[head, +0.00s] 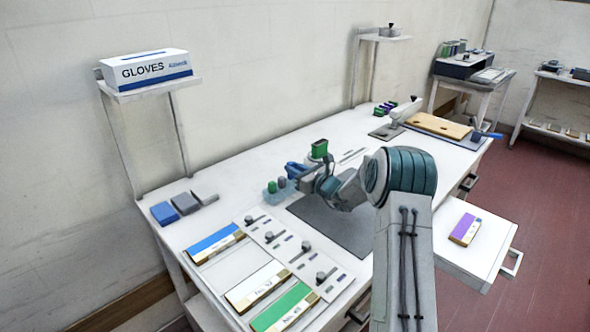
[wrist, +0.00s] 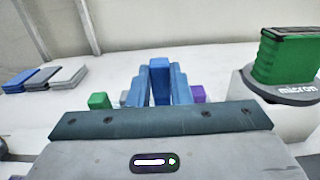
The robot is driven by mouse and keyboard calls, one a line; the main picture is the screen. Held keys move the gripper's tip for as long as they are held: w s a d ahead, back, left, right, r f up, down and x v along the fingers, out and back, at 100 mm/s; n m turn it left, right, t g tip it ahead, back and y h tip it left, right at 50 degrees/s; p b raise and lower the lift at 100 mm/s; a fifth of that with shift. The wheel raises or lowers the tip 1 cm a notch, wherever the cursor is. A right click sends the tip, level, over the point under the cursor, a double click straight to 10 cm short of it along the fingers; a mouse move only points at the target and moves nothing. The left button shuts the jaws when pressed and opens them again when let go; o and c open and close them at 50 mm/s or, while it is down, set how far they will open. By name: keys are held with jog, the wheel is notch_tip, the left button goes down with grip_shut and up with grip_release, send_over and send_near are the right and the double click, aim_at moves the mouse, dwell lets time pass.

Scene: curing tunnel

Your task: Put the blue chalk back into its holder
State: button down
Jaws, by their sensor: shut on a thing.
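My gripper (head: 300,173) is shut on the blue chalk (wrist: 160,76), which stands between its two blue fingers in the wrist view. In the head view the chalk is hard to tell from the blue fingers. The pale blue holder (head: 274,196) sits on the bench just left of and below my gripper. A green chalk (head: 272,187) stands in it, with a greyish one (head: 282,182) beside it. In the wrist view the green chalk (wrist: 99,101) is left of the fingers and a purple one (wrist: 197,93) is right. The lower end of the blue chalk is hidden.
A green block on a dark "micron" base (wrist: 285,92) stands close on the right in the wrist view. Blue and grey pads (head: 185,204) lie at the left. A dark mat (head: 335,228) and sample cards (head: 215,243) lie in front. An open drawer (head: 480,235) holds a purple card.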

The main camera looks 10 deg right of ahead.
jog(key=shift+f+b, duration=0.8)
jog(key=shift+f, duration=0.25)
jog(key=c, duration=1.3)
grip_release()
jog(key=shift+o, duration=0.2)
jog(key=shift+r, duration=0.1)
notch_tip(320, 180, up, 7)
jog(key=p, duration=0.3)
